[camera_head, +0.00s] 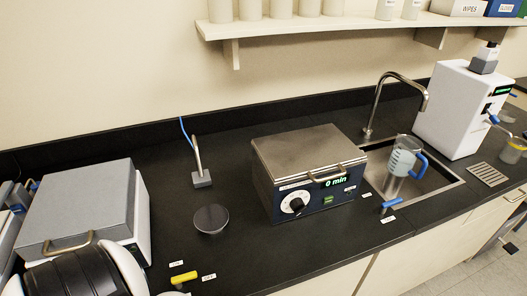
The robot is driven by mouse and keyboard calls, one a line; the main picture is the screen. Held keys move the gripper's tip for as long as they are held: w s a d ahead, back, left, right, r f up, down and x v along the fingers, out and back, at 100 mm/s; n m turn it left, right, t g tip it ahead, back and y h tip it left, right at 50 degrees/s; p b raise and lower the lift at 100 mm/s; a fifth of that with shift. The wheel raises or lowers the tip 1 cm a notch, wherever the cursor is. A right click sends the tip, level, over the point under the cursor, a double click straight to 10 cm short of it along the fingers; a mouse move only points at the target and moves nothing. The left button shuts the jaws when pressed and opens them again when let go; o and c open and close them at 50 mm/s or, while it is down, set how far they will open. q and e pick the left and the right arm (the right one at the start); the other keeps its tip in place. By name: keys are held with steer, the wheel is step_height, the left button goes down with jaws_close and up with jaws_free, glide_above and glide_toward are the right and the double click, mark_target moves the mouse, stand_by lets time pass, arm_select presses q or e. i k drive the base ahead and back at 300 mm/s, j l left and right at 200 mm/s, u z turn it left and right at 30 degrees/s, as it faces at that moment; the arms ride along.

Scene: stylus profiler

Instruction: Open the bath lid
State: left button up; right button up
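The bath (312,200) stands on the black counter in the middle of the head view, a dark blue box with a white dial and a green display reading 0 min. Its flat metal lid (308,153) lies shut on top. The lid handle (326,176), a pale metal bar, is at the front edge of the lid, above the display. Neither of my grippers shows in this view. A white and black rounded part at the bottom left looks like a piece of my own arm, with no fingers visible.
A grey box with a handle (86,206) stands at the left. A sink (444,186) with a tall faucet (376,106) and a blue-handled jug (402,160) is right of the bath. A shelf (330,24) runs above. A dark round plate (211,218) lies left of the bath.

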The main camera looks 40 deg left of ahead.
mark_target(288, 156)
steer(key=u, duration=0.8)
steer(key=k+j, duration=0.3)
steer(key=k+u, duration=0.05)
steer(key=k, duration=0.05)
